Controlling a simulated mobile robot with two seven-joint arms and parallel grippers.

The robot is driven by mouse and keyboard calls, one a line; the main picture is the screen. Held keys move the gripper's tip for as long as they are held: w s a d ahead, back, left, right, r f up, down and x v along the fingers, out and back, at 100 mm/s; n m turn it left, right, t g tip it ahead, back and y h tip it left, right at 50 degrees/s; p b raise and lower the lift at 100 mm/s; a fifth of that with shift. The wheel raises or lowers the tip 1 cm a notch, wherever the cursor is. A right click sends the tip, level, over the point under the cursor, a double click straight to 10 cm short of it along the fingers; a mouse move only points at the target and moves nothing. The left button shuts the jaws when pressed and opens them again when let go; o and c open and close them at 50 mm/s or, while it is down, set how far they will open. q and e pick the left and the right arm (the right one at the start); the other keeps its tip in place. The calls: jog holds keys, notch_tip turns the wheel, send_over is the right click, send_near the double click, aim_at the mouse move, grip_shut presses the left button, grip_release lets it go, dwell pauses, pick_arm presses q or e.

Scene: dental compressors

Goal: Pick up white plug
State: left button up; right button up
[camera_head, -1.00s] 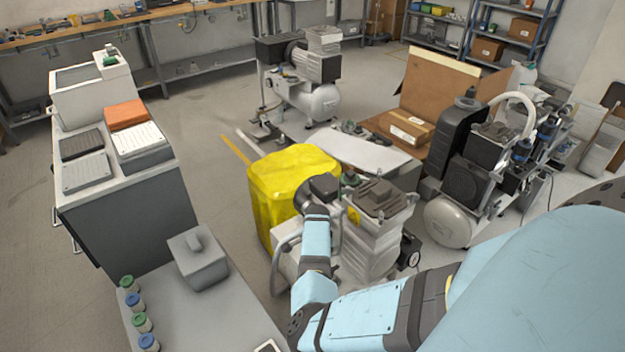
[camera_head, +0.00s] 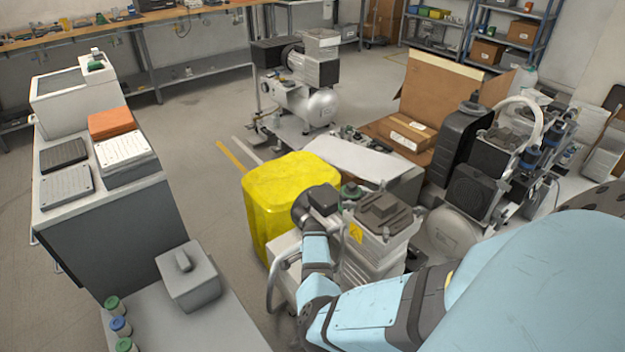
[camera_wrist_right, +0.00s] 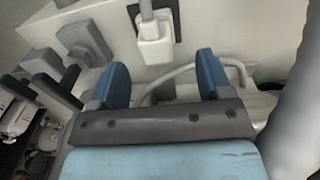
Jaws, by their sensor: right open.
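A white plug (camera_wrist_right: 155,48) with a cable rising from its top shows in the right wrist view. It sits against a dark rectangular socket plate on a pale surface. My right gripper (camera_wrist_right: 162,78) has its two blue fingers spread apart, with nothing between them. The plug is just beyond the fingertips, roughly centred between them and apart from both. In the head view my right arm reaches in from the right towards a compressor (camera_head: 378,232); the fingertips and the plug cannot be made out there. My left gripper is not in view.
A yellow bin (camera_head: 284,190) stands beside the compressor, close to my right arm. A grey lidded box (camera_head: 190,282) sits on a low table at the lower left. In the right wrist view a pale hose (camera_wrist_right: 180,72) curves behind the fingers. Open floor lies left of the bin.

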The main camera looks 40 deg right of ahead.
jog(key=f, duration=0.1)
jog(key=f+b, duration=0.1)
jog(key=f, duration=0.1)
jog(key=f+b, duration=0.1)
jog(key=f, duration=0.1)
jog(key=shift+a+f, duration=0.2)
jog(key=shift+a, duration=0.15)
jog(key=shift+r, duration=0.1)
jog(key=c, duration=1)
jog(key=shift+c, duration=0.2)
